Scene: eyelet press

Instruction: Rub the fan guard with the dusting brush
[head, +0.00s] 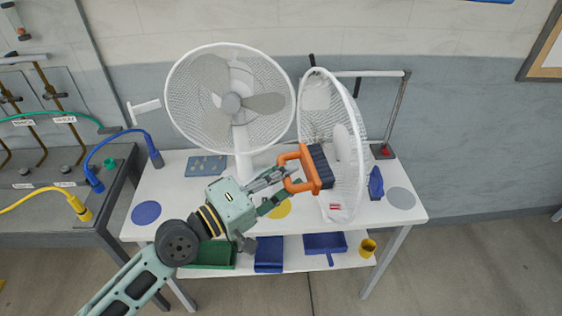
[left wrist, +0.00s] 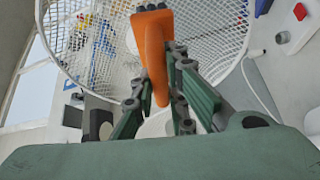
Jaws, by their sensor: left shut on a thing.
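The dusting brush has an orange handle (head: 300,170) and a dark bristle block (head: 321,165). My left gripper (head: 286,182) is shut on the brush handle, with the bristles facing right. In the left wrist view the orange handle (left wrist: 153,50) stands up between the fingers (left wrist: 163,105). A round white wire fan guard (head: 348,185) stands steeply on the right of the table, seen obliquely, and its mesh (left wrist: 215,35) fills the top of the left wrist view. The bristles overlap its left side in the head view; I cannot tell whether they touch. My right gripper is not in view.
A white pedestal fan (head: 231,104) stands behind my left arm. The white table (head: 168,183) also bears a blue disc (head: 146,213), a grey disc (head: 401,198) and a blue item (head: 375,183). Bins and a yellow cup (head: 368,247) are on the lower shelf. A hose bench (head: 60,222) stands left.

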